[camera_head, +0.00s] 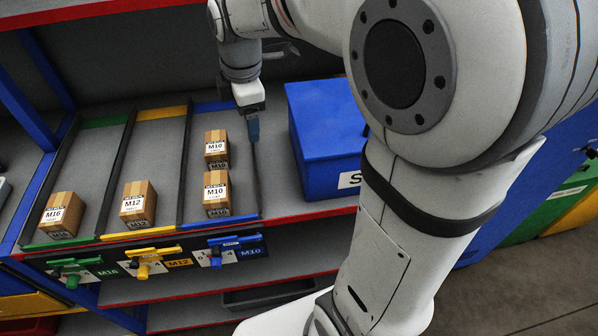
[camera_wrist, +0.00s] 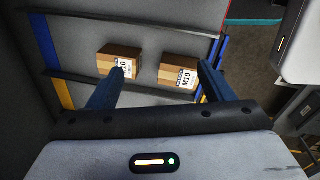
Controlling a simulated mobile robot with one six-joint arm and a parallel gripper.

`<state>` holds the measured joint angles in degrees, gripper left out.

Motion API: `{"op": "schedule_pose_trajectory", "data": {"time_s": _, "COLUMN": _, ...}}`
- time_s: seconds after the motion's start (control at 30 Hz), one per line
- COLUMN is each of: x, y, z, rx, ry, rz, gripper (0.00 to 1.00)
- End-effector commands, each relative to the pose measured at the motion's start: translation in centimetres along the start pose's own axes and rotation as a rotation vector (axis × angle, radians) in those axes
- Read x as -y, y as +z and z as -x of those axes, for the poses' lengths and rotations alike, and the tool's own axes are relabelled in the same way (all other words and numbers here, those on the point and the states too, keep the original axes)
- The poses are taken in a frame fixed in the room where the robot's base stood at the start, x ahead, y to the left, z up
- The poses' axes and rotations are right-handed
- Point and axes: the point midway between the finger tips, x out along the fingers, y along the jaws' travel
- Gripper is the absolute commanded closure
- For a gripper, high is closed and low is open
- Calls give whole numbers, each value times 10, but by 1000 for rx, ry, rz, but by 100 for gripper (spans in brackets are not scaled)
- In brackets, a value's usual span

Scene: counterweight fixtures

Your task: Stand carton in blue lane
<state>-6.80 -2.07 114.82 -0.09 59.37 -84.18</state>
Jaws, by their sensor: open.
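The blue lane (camera_head: 193,140) has blue strips at its front and back ends and is the right-hand lane. Two brown M10 cartons stand upright in it: a front carton (camera_head: 216,193) near the front strip and a rear carton (camera_head: 216,149) behind it. The wrist view shows both M10 cartons, one at left (camera_wrist: 118,60) and one at right (camera_wrist: 180,72). My gripper (camera_head: 254,132) is over the lane's right side, behind and right of the rear carton.
An M12 carton (camera_head: 138,204) stands in the yellow lane and an M16 carton (camera_head: 62,215) in the green lane. Dark dividers separate the lanes. A blue bin (camera_head: 325,135) stands just right of the blue lane. Coloured levers (camera_head: 222,247) sit below the shelf's front edge.

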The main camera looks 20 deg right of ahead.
Motion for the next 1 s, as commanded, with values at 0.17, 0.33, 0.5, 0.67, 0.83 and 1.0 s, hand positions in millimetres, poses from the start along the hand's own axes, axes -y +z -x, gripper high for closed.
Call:
{"op": "schedule_pose_trajectory", "data": {"time_s": 0.17, "x": 60, "y": 21, "z": 12, "rx": -13, "ry": 58, "rz": -529, "gripper": 26}}
{"op": "schedule_pose_trajectory", "data": {"time_s": 0.33, "x": 114, "y": 35, "z": 11, "rx": -46, "ry": 103, "rz": -1020, "gripper": 26}}
{"op": "schedule_pose_trajectory", "data": {"time_s": 0.5, "x": 152, "y": 42, "z": 3, "rx": -86, "ry": 130, "rz": -1387, "gripper": 26}}
{"op": "schedule_pose_trajectory", "data": {"time_s": 0.67, "x": 168, "y": 45, "z": -2, "rx": -108, "ry": 140, "rz": -1552, "gripper": 26}}
{"op": "schedule_pose_trajectory", "data": {"time_s": 0.83, "x": 170, "y": 46, "z": -3, "rx": -111, "ry": 140, "rz": -1583, "gripper": 26}}
{"op": "schedule_pose_trajectory", "data": {"time_s": 1.0, "x": 170, "y": 46, "z": -3, "rx": -110, "ry": 140, "rz": -1580, "gripper": 26}}
